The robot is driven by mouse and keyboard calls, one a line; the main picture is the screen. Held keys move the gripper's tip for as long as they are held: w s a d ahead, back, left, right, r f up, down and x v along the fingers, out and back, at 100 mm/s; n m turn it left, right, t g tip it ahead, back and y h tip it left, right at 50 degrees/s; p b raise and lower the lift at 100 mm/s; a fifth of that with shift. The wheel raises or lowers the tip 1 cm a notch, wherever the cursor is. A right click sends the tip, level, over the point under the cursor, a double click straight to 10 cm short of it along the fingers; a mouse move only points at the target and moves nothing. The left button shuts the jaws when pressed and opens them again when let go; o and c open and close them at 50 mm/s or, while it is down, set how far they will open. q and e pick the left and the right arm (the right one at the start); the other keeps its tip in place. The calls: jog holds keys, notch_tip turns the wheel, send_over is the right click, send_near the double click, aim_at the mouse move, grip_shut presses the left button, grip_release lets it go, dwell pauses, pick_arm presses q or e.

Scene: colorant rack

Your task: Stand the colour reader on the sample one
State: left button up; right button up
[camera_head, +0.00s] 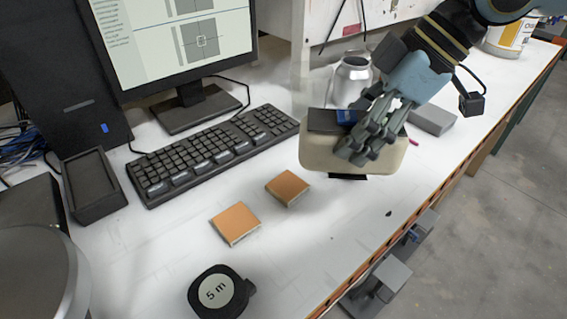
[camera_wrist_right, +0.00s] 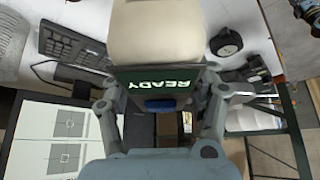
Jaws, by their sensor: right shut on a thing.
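The colour reader (camera_head: 322,155) is a beige block with a dark top part. My right gripper (camera_head: 362,150) is shut on it and holds it over the right part of the white table. In the right wrist view the beige reader (camera_wrist_right: 165,35) shows a dark screen with the word READY, between the fingers of my right gripper (camera_wrist_right: 160,100). Two orange square samples lie on the table, left of and nearer than the reader: one sample (camera_head: 287,187) behind and one sample (camera_head: 235,223) in front. Neither carries a label that I can read. My left gripper is not in view.
A keyboard (camera_head: 215,150) and a monitor (camera_head: 185,45) stand behind the samples. A black tape measure (camera_head: 218,293) lies at the front and a dark tray (camera_head: 92,185) at left. A silver can (camera_head: 350,82) stands behind the reader. The table around the samples is clear.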

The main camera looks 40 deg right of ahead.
jog(key=w+f+b, duration=0.2)
jog(key=b, duration=0.1)
jog(key=shift+w+a, duration=0.25)
jog(key=shift+a, duration=0.15)
jog(key=shift+w+a+f+b, duration=0.25)
jog(key=shift+w+a+b, duration=0.1)
jog(key=shift+w+b, duration=0.3)
pick_arm(q)
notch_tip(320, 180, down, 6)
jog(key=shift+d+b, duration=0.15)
jog(key=shift+b, duration=0.15)
pick_arm(e)
jog(key=shift+w+a+f, duration=0.35)
jog(key=shift+w+f, duration=0.75)
jog(key=shift+f, duration=0.25)
jog(key=shift+w+a+f, duration=0.3)
jog(key=shift+w+f, duration=0.75)
jog(key=shift+f, duration=0.3)
jog(key=shift+w+a+f, duration=0.35)
jog(key=shift+w+f, duration=0.75)
jog(key=shift+f, duration=0.25)
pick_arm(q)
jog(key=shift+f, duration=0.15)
pick_arm(e)
jog(key=shift+f, duration=0.15)
jog(key=o, duration=1.7)
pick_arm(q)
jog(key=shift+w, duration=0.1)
